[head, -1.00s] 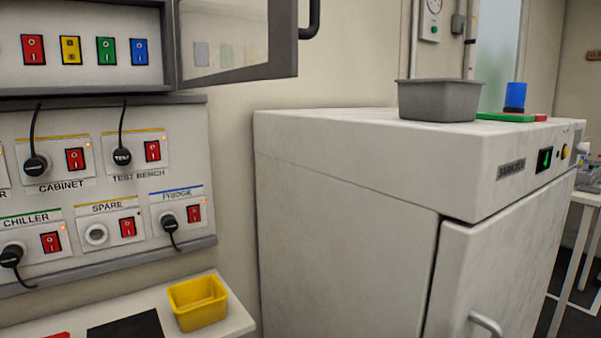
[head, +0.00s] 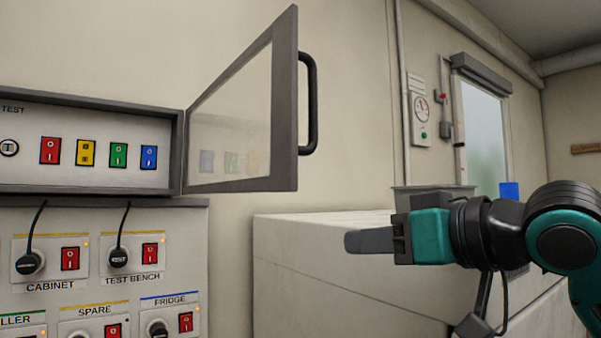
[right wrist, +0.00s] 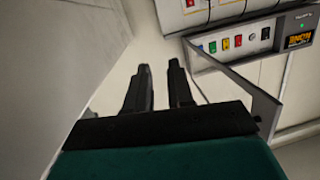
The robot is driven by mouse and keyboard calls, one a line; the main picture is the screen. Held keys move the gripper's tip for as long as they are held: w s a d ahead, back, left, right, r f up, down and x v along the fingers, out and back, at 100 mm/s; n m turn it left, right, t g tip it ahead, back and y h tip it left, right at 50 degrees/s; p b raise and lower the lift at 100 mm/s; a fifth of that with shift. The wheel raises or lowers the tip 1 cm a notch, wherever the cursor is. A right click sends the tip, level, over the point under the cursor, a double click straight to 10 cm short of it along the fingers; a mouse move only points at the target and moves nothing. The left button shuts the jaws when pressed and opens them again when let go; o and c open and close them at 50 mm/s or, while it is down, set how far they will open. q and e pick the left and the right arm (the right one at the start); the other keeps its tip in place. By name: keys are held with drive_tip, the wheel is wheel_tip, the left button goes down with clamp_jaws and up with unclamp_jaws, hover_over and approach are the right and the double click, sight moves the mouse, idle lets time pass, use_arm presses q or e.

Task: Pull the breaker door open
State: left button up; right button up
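The breaker door (head: 240,120) is a clear panel in a grey frame, hinged at the right side of the breaker box (head: 92,190). It stands swung open, out from the box, with a black bar handle (head: 311,105) on its outer side. The door also shows in the right wrist view (right wrist: 235,86), edge-on at the right. My right gripper (head: 360,241) is below and to the right of the handle, apart from it. In the right wrist view its two fingers (right wrist: 159,75) are apart with nothing between them. My left gripper is out of view.
Red, yellow, green and blue switches (head: 98,153) show in the open box. Below is a socket panel (head: 100,210) with plugs and red switches.

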drive_tip(key=s+r+n+y, duration=0.1)
drive_tip(key=s+r, duration=0.4)
drive_tip(key=r, duration=0.3)
drive_tip(key=n+y, duration=0.1)
approach(315, 92)
drive_tip(key=x, duration=1.2)
drive_tip(key=shift+w+a, duration=0.1)
drive_tip(key=shift+w, duration=0.05)
clamp_jaws()
